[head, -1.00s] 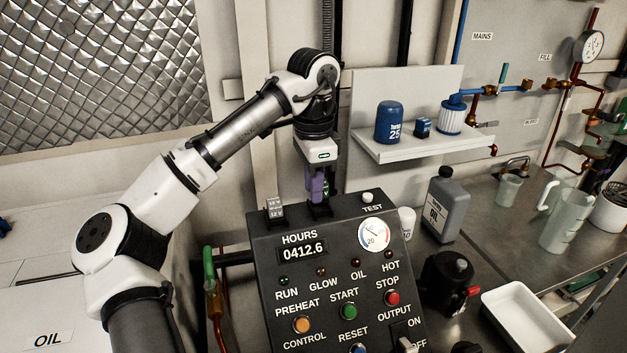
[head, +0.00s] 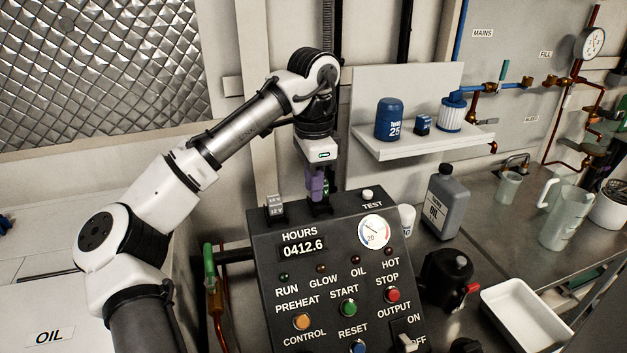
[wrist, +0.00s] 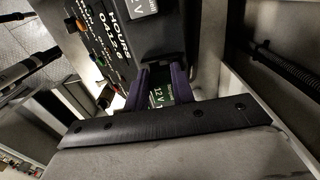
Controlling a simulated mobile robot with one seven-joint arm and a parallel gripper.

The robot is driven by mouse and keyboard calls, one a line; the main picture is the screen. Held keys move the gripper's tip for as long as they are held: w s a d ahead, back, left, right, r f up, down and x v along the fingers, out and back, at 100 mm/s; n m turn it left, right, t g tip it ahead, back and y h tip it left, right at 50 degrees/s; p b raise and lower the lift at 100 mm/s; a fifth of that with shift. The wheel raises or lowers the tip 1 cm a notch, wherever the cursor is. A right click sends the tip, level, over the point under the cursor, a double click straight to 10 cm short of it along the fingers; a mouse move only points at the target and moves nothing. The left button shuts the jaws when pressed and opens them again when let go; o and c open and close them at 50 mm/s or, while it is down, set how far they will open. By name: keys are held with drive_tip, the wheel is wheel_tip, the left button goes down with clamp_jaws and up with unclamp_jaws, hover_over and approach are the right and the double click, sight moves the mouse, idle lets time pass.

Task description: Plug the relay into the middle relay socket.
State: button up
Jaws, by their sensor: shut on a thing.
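My gripper (head: 316,184) points down over the top edge of the black control panel (head: 262,262). Its purple fingers are shut on a green relay (wrist: 158,92) with a "12 V" label, which shows between the fingers in the wrist view. In the head view the relay is mostly hidden by the fingers. A black relay socket (head: 321,209) is directly below the fingertips. I cannot tell whether the relay's pins are in it. A grey-labelled 12 V relay (head: 274,207) stands to the left on the panel top.
A white TEST button (head: 367,195) stands to the right on the panel top. Behind it, a shelf (head: 430,143) holds a blue canister, a small blue box and a filter. A grey oil bottle (head: 441,205) is on the bench at right. A green-handled valve (head: 210,268) is left of the panel.

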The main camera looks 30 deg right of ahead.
drive_tip(key=shift+f+b, duration=0.35)
drive_tip(key=shift+f, duration=0.75)
drive_tip(key=o, duration=1)
drive_tip(key=shift+o, duration=0.2)
wheel_tip(320, 180, up, 14)
drive_tip(key=shift+s+f, duration=0.1)
drive_tip(key=shift+f, duration=0.1)
